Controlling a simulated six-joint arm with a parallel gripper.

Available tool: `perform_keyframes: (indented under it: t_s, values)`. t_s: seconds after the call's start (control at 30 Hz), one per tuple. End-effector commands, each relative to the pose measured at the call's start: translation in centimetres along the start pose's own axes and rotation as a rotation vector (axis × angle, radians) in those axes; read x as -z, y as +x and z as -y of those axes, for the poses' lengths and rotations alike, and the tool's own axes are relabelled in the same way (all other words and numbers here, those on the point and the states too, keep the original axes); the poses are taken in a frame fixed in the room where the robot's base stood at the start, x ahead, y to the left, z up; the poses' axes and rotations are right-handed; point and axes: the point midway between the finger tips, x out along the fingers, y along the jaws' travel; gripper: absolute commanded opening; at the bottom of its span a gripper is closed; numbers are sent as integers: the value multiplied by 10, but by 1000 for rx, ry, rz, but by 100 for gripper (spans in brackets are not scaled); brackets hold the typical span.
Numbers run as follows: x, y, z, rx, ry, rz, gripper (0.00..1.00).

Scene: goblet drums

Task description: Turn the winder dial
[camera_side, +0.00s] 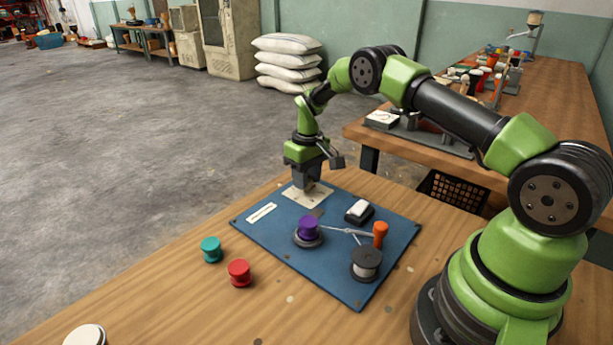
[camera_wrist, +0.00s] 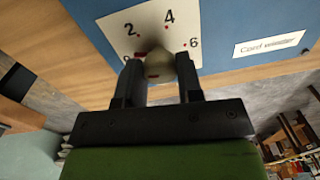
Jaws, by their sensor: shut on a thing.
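My gripper (camera_side: 306,184) points down at the far corner of the blue winder board (camera_side: 277,238), over a pale dial plate (camera_side: 320,191). In the wrist view, my gripper (camera_wrist: 158,66) is shut on the rounded beige dial knob (camera_wrist: 159,60), with one finger on each side. The white plate (camera_wrist: 112,24) shows the numbers 2, 4 and 6 with small red marks. Another number at the left is partly hidden by a finger. In the side view, the fingers hide the knob. I cannot tell where the knob points.
The board holds a purple spool (camera_side: 308,228), an orange-handled crank (camera_side: 380,234), a dark spool (camera_side: 366,262), a black block with a white top (camera_side: 359,211) and a label (camera_side: 262,212). Teal (camera_side: 211,249) and red (camera_side: 239,272) spools stand on the wooden table to its left.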

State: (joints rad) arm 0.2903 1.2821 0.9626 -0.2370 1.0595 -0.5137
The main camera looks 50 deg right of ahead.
Motion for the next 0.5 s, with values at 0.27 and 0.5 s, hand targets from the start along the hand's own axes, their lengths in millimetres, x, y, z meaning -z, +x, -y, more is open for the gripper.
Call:
perform_keyframes:
  t_s: [0.27,0.5]
  values:
    - [0,-1,0,1,259,-13,10]
    - [0,-1,0,1,476,-20,10]
